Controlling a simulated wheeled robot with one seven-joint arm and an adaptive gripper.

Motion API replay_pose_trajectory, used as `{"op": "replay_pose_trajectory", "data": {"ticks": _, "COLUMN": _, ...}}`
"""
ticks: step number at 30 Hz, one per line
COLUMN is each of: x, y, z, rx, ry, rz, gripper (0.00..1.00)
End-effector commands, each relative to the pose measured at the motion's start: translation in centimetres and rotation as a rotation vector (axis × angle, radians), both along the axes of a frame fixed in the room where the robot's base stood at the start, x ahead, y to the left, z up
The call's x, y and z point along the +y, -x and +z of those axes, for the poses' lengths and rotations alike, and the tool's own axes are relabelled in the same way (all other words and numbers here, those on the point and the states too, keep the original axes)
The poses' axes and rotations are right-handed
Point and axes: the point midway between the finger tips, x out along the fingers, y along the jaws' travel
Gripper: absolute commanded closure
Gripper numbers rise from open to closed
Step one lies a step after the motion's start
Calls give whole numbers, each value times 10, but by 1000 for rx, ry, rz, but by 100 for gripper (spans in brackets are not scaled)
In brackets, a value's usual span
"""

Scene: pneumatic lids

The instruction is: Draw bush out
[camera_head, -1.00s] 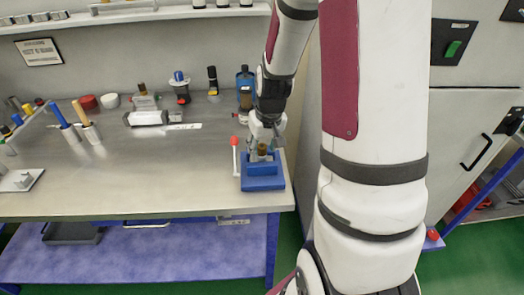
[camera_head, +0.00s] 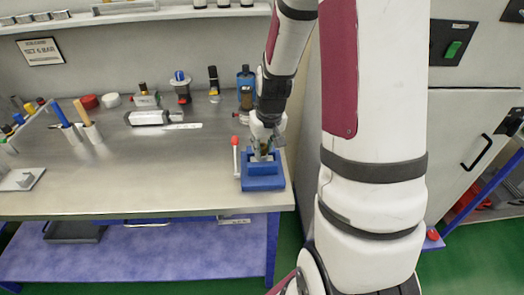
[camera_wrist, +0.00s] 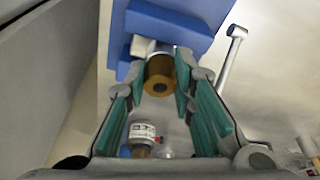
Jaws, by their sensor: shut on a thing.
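The bush is a brass-coloured cylinder with a dark bore; it shows in the wrist view (camera_wrist: 158,76). My gripper (camera_wrist: 160,68) is shut on it, with a green-padded finger on each side. A light grey metal part lies just beyond the bush, against the blue fixture (camera_wrist: 180,20). I cannot tell whether the bush is still inside that part. In the head view the blue fixture (camera_head: 263,183) stands at the bench's front right corner, and my gripper (camera_head: 263,152) is directly over it. My fingers hide most of the bush there.
A lever with a red knob (camera_head: 235,140) stands just left of the fixture. A grey cabinet (camera_head: 470,140) is at the right.

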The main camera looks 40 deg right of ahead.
Motion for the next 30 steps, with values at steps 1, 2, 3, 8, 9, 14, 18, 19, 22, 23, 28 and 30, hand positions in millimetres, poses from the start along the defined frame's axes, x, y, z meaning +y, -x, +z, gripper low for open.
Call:
{"op": "replay_pose_trajectory", "data": {"ticks": 1, "x": 0, "y": 0, "z": 1, "rx": -1, "ry": 0, "rz": 0, "gripper": 100}}
{"op": "replay_pose_trajectory", "data": {"ticks": 2, "x": 0, "y": 0, "z": 2, "rx": -1, "ry": 0, "rz": 0, "gripper": 100}}
{"op": "replay_pose_trajectory", "data": {"ticks": 3, "x": 0, "y": 0, "z": 3, "rx": -1, "ry": 1, "rz": 1, "gripper": 100}}
{"op": "replay_pose_trajectory", "data": {"ticks": 8, "x": 0, "y": 0, "z": 7, "rx": -2, "ry": 1, "rz": 1, "gripper": 100}}
{"op": "replay_pose_trajectory", "data": {"ticks": 9, "x": 0, "y": 0, "z": 9, "rx": -2, "ry": 1, "rz": 1, "gripper": 100}}
{"op": "replay_pose_trajectory", "data": {"ticks": 14, "x": 0, "y": 0, "z": 13, "rx": -2, "ry": 1, "rz": 1, "gripper": 100}}
{"op": "replay_pose_trajectory", "data": {"ticks": 18, "x": 0, "y": 0, "z": 17, "rx": -1, "ry": 1, "rz": 1, "gripper": 100}}
{"op": "replay_pose_trajectory", "data": {"ticks": 19, "x": 0, "y": 0, "z": 17, "rx": -1, "ry": 1, "rz": 1, "gripper": 100}}
{"op": "replay_pose_trajectory", "data": {"ticks": 22, "x": 0, "y": 0, "z": 20, "rx": -1, "ry": 1, "rz": 1, "gripper": 100}}
{"op": "replay_pose_trajectory", "data": {"ticks": 23, "x": 0, "y": 0, "z": 21, "rx": -1, "ry": 1, "rz": 1, "gripper": 100}}
{"op": "replay_pose_trajectory", "data": {"ticks": 28, "x": 0, "y": 0, "z": 25, "rx": -2, "ry": 1, "rz": 0, "gripper": 100}}
{"op": "replay_pose_trajectory", "data": {"ticks": 30, "x": 0, "y": 0, "z": 27, "rx": -2, "ry": 1, "rz": 0, "gripper": 100}}
